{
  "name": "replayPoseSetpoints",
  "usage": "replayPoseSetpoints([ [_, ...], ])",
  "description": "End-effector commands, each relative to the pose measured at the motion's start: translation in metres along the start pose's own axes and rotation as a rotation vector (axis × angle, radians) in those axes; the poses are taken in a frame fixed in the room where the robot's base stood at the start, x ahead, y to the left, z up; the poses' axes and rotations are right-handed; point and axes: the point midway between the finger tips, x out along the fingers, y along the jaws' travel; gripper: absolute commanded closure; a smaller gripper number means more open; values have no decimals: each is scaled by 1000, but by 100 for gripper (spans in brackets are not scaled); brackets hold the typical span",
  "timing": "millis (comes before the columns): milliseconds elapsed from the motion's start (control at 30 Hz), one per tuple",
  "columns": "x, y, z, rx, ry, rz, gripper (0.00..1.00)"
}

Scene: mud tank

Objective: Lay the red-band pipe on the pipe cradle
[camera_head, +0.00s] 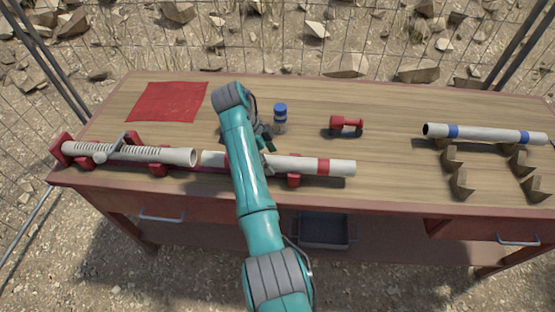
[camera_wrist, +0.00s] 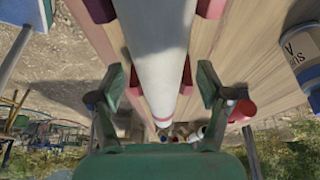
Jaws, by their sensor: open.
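The red-band pipe (camera_head: 310,163) is white with a red band near its right end, and lies level along the front of the bench. It appears to rest on the red supports of the pipe cradle (camera_head: 294,180), in line with a slotted white pipe (camera_head: 130,152) and a narrow gap from it. My gripper (camera_head: 265,140) is at the middle of the red-band pipe, partly hidden by my arm. In the wrist view, my open gripper (camera_wrist: 161,88) has one finger on each side of the pipe (camera_wrist: 160,45). Contact cannot be told.
A red cloth (camera_head: 167,102) lies at back left. A blue-band pipe (camera_head: 490,134) lies at right by several wooden notched blocks (camera_head: 461,184). The back middle is clear.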

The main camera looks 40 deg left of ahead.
Motion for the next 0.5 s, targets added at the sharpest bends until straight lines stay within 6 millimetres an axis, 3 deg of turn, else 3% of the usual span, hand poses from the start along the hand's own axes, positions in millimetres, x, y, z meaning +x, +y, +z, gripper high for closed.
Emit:
replayPoseSetpoints([
  [300, -27, 0, 61, -3, 1, 0, 22],
  [500, -36, 0, 84, -1, 1, 0, 22],
])
